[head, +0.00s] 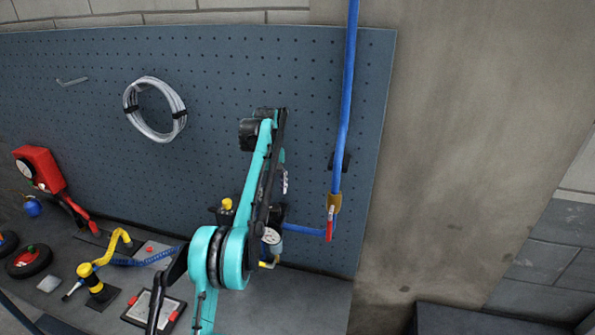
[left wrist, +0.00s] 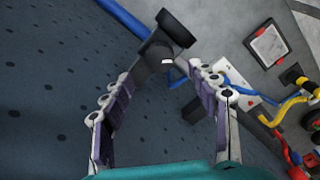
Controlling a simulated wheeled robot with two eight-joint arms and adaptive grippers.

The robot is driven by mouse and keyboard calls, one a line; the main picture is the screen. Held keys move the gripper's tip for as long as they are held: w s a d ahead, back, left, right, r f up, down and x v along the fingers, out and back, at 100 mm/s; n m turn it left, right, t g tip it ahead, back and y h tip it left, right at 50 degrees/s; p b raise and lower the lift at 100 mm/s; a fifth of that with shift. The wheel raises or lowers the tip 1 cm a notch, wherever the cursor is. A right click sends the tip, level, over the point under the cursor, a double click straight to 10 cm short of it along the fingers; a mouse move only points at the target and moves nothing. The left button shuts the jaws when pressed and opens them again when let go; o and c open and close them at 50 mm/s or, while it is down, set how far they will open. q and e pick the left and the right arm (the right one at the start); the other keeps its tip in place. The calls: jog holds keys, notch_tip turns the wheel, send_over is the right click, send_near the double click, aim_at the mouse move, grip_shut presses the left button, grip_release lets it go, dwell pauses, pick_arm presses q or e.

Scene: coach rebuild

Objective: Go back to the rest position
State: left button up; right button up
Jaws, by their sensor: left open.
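My left gripper (head: 284,181) is in front of the pegboard (head: 215,70), partly hidden behind my own teal arm in the head view. In the left wrist view its two fingers (left wrist: 160,75) stand apart, open. A black fitting (left wrist: 172,32) with a wide head shows beyond and between the fingertips; I cannot tell whether they touch it. My right gripper is not in view.
A blue hose (head: 347,80) hangs right of my arm, close to a pressure gauge (head: 271,237). A coiled white cable (head: 133,110) hangs on the board. A yellow stand (head: 95,284), a red gauge unit (head: 40,168) and a framed plate (head: 150,308) sit at lower left.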

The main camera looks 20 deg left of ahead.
pick_arm(q)
jog(key=shift+d+f, duration=0.1)
jog(key=shift+d, duration=0.05)
jog(key=s+d+f+m+t+b, duration=0.25)
jog(key=s+d+f+b, duration=0.3)
jog(key=s+b, duration=0.35)
jog(key=s+d+f+m+t+b, duration=0.1)
jog(key=s+d+f+m+b, duration=0.4)
jog(key=s+b, duration=0.35)
jog(key=s+d+f+m+t+b, duration=0.1)
jog(key=s+d+f+m+b, duration=0.1)
jog(key=s+f+b, duration=0.4)
jog(key=s+d+f+m+t+b, duration=0.1)
jog(key=s+d+f+b, duration=0.3)
jog(key=s+f, duration=0.9)
notch_tip(320, 180, down, 6)
jog(key=t+b, duration=0.1)
jog(key=b, duration=0.2)
jog(key=shift+d+m, duration=0.15)
jog(key=shift+m, duration=0.2)
jog(key=shift+f+t, duration=0.1)
jog(key=shift+t, duration=0.15)
